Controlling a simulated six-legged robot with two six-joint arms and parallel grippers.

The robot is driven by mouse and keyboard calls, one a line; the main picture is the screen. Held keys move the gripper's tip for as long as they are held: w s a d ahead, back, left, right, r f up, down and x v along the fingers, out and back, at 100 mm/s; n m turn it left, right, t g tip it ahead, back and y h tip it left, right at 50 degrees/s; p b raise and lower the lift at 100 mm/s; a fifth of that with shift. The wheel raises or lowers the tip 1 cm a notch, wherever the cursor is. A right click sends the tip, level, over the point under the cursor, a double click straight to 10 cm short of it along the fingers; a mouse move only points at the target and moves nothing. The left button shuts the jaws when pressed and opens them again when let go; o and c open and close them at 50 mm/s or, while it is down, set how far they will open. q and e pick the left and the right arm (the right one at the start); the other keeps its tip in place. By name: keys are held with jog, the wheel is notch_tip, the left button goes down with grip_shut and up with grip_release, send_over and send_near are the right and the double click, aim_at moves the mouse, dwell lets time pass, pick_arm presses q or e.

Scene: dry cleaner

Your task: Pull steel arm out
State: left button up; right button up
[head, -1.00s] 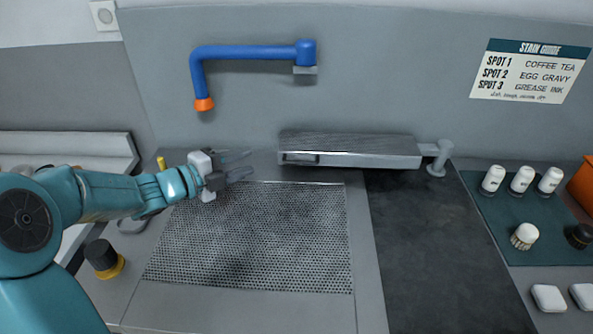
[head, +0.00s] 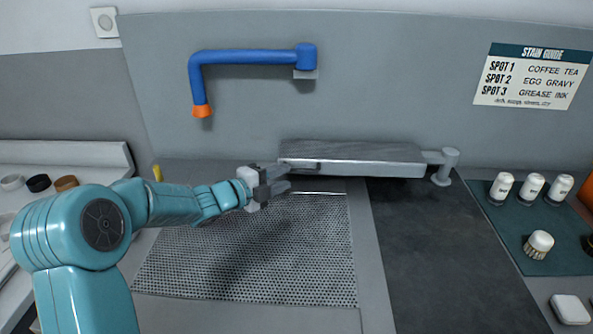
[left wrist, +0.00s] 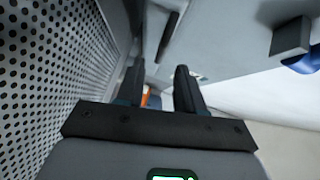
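The steel arm (head: 370,163) is a long grey bar with a mesh-like top, lying across the back of the worktop. Its right end joins a short post (head: 445,168). My left gripper (head: 288,178) is at its left end, in front of the dark fitting on its front face. The two fingers also show apart in the left wrist view (left wrist: 158,88), with no object clearly held between them. Whether a fingertip touches the steel arm cannot be told. My right gripper is not in view.
A perforated panel (head: 250,255) lies below the left gripper, with a dark board (head: 435,255) to its right. A blue pipe (head: 245,57) with an orange tip hangs on the wall above. White bottles (head: 532,189) and a brush (head: 538,243) stand at the right.

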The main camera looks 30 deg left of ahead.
aim_at(299, 171)
pick_arm(q)
jog(key=shift+p+x, duration=0.3)
jog(key=shift+x, duration=2.4)
grip_shut()
jog(key=shift+d, duration=0.1)
